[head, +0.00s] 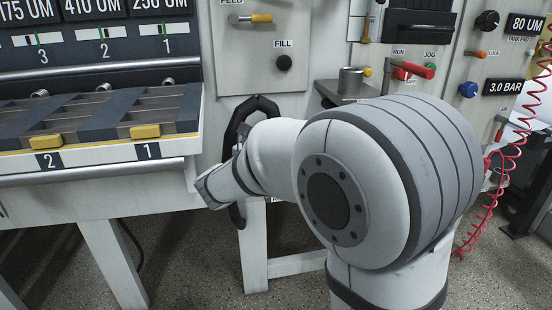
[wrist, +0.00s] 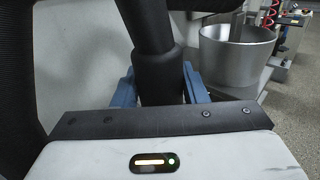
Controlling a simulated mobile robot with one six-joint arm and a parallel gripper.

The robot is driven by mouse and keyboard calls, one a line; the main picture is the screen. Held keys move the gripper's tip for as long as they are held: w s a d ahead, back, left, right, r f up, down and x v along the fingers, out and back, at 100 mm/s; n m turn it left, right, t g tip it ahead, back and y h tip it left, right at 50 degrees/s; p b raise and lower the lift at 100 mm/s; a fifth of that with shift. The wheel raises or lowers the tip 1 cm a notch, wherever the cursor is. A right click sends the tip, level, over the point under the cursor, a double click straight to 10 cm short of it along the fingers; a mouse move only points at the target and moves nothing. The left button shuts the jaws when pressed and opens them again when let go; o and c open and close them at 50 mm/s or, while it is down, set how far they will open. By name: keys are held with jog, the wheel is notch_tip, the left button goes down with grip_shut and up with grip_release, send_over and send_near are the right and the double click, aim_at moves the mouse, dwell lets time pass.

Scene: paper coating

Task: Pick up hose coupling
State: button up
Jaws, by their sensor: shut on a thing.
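In the wrist view, the blue fingers of my gripper (wrist: 158,92) stand on either side of a thick black cylindrical piece, the hose coupling (wrist: 157,65). The gripper is shut on it. A narrower black hose (wrist: 149,25) runs upward from the coupling. The lower end of the coupling is hidden behind the gripper's dark front plate. In the head view, my white arm covers much of this spot. A black hose loop (head: 236,130) shows just left of the arm, below the FILL panel. The fingers and the coupling cannot be made out there.
A silver metal pot (wrist: 240,58) stands to the right in the wrist view. The machine's front with labelled slots (head: 110,120) is at the left in the head view. A red coiled hose (head: 507,165) hangs at the right. Speckled floor (head: 195,255) is open below.

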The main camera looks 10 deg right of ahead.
jog(key=c, duration=0.7)
grip_shut()
jog(key=shift+r, duration=0.15)
